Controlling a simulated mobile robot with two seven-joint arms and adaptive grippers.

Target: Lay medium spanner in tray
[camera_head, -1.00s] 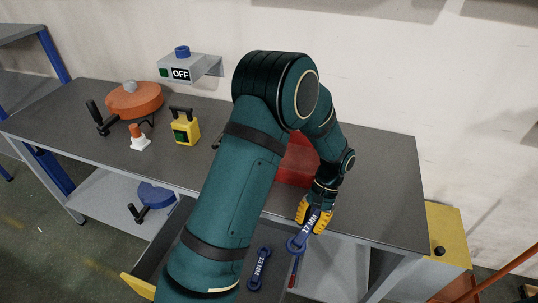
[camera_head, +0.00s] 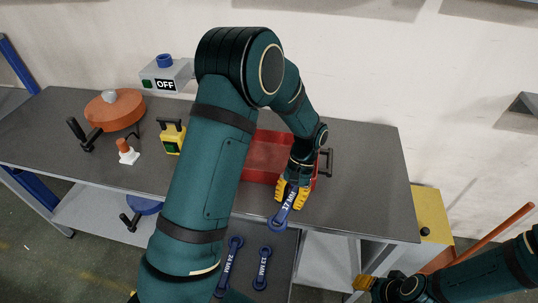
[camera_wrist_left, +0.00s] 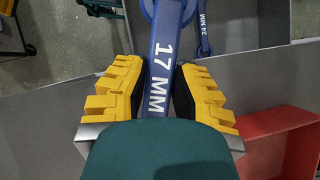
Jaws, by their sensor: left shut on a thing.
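The medium spanner (camera_head: 285,210) is blue and marked 17 MM. My left gripper (camera_head: 291,192) is shut on it, and its ring end hangs forward over the bench's front edge. In the left wrist view the spanner (camera_wrist_left: 162,75) lies between the yellow fingers of the gripper (camera_wrist_left: 158,95). The red tray (camera_head: 262,160) stands on the bench behind my left gripper, partly hidden by my arm. Its wall also shows at the right of the left wrist view (camera_wrist_left: 272,129). My right gripper (camera_head: 366,284) shows only partly at the lower right; its fingers are unclear.
An open drawer below holds the 24 MM spanner (camera_head: 229,265) and the 13 MM spanner (camera_head: 262,268). An orange round part (camera_head: 113,112), an orange-and-white cone (camera_head: 127,152) and a yellow block (camera_head: 172,138) stand on the bench's left. The bench's right end is clear.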

